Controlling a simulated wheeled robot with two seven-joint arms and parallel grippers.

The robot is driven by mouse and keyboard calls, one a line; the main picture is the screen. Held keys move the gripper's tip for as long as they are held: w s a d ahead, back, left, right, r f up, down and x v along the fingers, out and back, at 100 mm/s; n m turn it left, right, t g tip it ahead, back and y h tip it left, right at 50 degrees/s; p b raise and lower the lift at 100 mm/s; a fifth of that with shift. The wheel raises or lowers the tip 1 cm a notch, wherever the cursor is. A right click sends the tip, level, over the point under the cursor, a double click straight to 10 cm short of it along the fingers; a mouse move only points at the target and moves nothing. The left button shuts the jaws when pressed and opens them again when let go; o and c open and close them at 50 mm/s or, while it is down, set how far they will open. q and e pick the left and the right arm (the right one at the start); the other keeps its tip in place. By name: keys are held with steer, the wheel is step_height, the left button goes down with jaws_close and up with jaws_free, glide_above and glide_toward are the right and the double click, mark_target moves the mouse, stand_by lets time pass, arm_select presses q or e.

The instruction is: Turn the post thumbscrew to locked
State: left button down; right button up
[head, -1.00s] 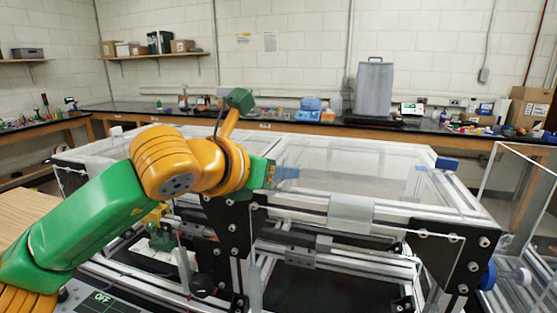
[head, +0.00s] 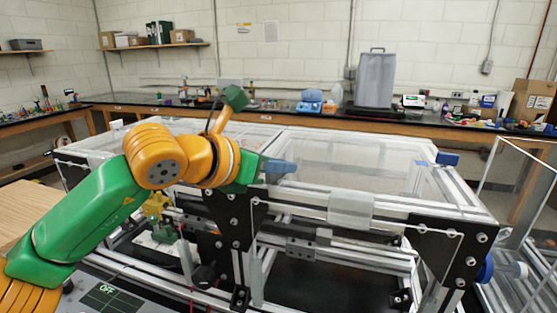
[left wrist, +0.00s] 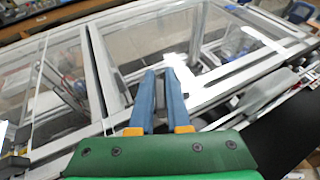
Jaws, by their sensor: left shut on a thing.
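My left gripper (head: 281,166) reaches over the top of the near frame rail, at the black corner plate (head: 237,218). Its blue fingers point to the right in the head view. In the left wrist view the two fingers (left wrist: 161,82) lie close to parallel with a narrow gap between them, above the aluminium rails. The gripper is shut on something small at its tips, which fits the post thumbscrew. The screw itself is hidden by the fingers, so its locked or unlocked position cannot be read. My right gripper is not in view.
The aluminium extrusion frame (head: 375,225) with clear panels fills the middle. A blue knob (head: 485,268) sits on its right end and a blue block (head: 447,159) at its far right corner. A display reads OFF (head: 104,294).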

arm_select(q)
steer(key=m+g+h+p, duration=0.1)
steer(key=m+g+p, duration=0.1)
steer(key=p, duration=0.1)
steer(key=m+g+h+p, duration=0.1)
steer(key=m+g+p, duration=0.1)
steer(key=p, duration=0.1)
steer(key=m+g+h+p, duration=0.2)
steer(key=p, duration=0.1)
steer(key=shift+s+d+r, duration=0.2)
steer(key=shift+r, duration=0.2)
steer(key=shift+s+f+m+g+p, duration=0.15)
steer(key=shift+m+g+p, duration=0.1)
steer(key=shift+m+g, duration=0.4)
steer(key=shift+w+f+m+g+p, duration=0.1)
steer(key=shift+f+m+g+p, duration=0.1)
steer(key=shift+m+g, duration=0.4)
steer(key=shift+s+f+m+g, duration=0.1)
steer(key=shift+m+g, duration=0.15)
steer(key=shift+g, duration=0.1)
steer(key=c, duration=0.9)
jaws_free()
steer(key=shift+d, duration=0.1)
